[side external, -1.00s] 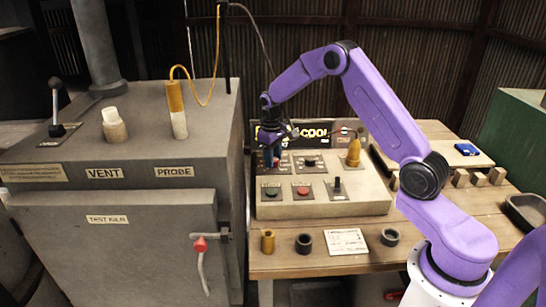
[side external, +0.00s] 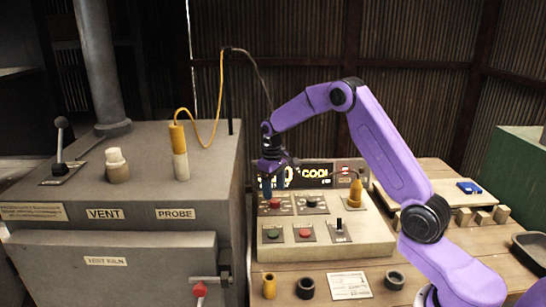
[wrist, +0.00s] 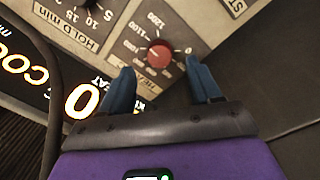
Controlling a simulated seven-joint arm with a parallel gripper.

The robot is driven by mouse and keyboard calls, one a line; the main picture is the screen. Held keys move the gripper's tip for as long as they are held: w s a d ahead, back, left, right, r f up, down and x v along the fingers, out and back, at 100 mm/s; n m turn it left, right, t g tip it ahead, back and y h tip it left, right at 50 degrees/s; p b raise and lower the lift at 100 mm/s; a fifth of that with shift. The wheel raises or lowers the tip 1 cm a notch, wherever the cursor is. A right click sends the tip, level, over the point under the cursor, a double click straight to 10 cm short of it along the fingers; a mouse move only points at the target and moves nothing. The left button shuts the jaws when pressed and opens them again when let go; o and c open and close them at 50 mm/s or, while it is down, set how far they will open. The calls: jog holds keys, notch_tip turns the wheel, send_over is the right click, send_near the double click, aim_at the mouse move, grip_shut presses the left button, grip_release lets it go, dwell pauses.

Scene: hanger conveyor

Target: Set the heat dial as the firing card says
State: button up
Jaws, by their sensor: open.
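The heat dial (wrist: 158,54) is a round red knob on the control panel, with a printed scale around it that includes 1000, 1100 and 1200. I cannot make out clearly where its pointer stands. My gripper (wrist: 162,88) is open and empty, its blue fingers apart, with the knob in the gap just beyond the fingertips in the wrist view. In the side view my gripper (side external: 268,192) is above the panel's back left, partly hiding the dial there. The white firing card (side external: 348,286) lies on the bench in front of the panel; its writing is too small to read.
The hold dial (wrist: 88,3) is beside the heat dial. The lit display (side external: 312,173) reads COOL with a 0. The panel (side external: 370,240) also has green and red buttons, a black switch and a yellow cone. The kiln (side external: 105,250) stands close on the left.

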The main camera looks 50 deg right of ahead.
aim_at(273, 202)
notch_tip(273, 202, up, 13)
jog(key=shift+a, duration=0.35)
jog(key=shift+r, duration=0.1)
jog(key=s+a+n, duration=0.5)
jog(key=s+a, duration=1.1)
jog(key=s+f+n, duration=0.2)
jog(key=s+n, duration=0.1)
jog(key=s, duration=0.9)
jog(key=s+f+n+y, duration=0.1)
jog(key=s+f+n, duration=0.2)
jog(key=s, duration=0.9)
jog(key=shift+s+d, duration=0.25)
jog(key=shift+d, duration=0.05)
